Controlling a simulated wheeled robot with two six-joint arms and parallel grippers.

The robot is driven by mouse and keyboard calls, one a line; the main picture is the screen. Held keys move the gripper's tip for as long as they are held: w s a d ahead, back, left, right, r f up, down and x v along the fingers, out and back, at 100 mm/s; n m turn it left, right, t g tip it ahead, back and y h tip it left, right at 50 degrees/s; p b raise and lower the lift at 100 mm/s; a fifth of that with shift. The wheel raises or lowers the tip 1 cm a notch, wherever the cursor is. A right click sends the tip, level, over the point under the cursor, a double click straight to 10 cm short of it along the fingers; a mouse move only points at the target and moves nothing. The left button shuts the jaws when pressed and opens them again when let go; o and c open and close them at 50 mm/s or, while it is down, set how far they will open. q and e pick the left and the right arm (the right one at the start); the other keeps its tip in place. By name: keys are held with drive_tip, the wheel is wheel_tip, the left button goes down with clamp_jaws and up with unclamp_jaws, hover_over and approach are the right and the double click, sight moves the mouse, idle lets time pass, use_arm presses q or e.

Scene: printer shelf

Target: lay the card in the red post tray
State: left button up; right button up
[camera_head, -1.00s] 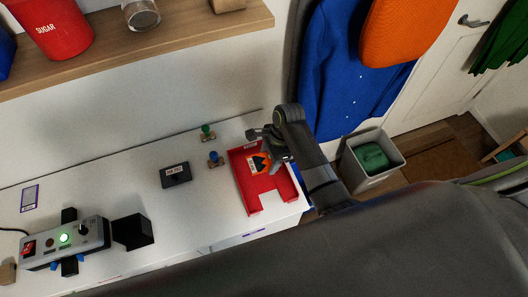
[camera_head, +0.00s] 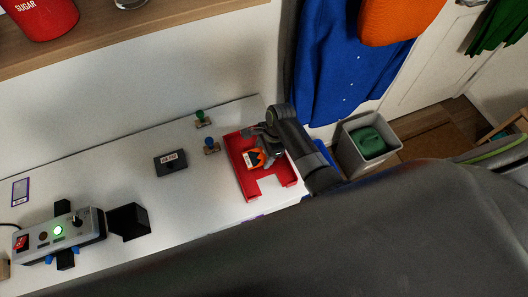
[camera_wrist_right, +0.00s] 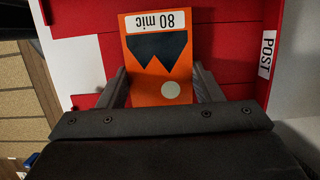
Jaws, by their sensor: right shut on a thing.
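The card (camera_head: 253,160) is orange with a dark zigzag figure and a white label reading "80 mic" in the right wrist view (camera_wrist_right: 158,65). My right gripper (camera_head: 263,154) is shut on it, one finger at each side edge. The card is over the floor of the red post tray (camera_head: 236,151); I cannot tell whether it touches the floor. The tray shows behind the card in the right wrist view (camera_wrist_right: 225,50), with a "POST" label at the right. My arm hides the tray's right side in the head view. My left gripper is not in view.
A dark labelled block (camera_head: 171,163), a green-topped stamp (camera_head: 202,118) and a blue-topped stamp (camera_head: 211,146) stand left of the tray. A grey device (camera_head: 60,236) is at far left. A bin (camera_head: 368,146) stands beyond the table's right end.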

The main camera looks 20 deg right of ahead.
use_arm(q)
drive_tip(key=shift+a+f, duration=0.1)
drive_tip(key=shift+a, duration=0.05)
use_arm(e)
drive_tip(key=shift+s+d+f, duration=0.1)
drive_tip(key=shift+s+f, duration=0.25)
drive_tip(key=shift+f, duration=0.1)
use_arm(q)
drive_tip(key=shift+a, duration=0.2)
use_arm(e)
drive_tip(key=o, duration=1.5)
drive_tip(key=shift+f, duration=0.1)
wheel_tip(320, 180, up, 4)
drive_tip(key=p, duration=0.2)
drive_tip(key=shift+w+f+p, duration=0.15)
drive_tip(key=shift+f+p, duration=0.05)
drive_tip(key=shift+p, duration=0.15)
drive_tip(key=shift+r, duration=0.2)
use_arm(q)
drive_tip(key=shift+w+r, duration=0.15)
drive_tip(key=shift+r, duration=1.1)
use_arm(e)
drive_tip(key=shift+w+r, duration=0.15)
drive_tip(key=shift+r, duration=2.6)
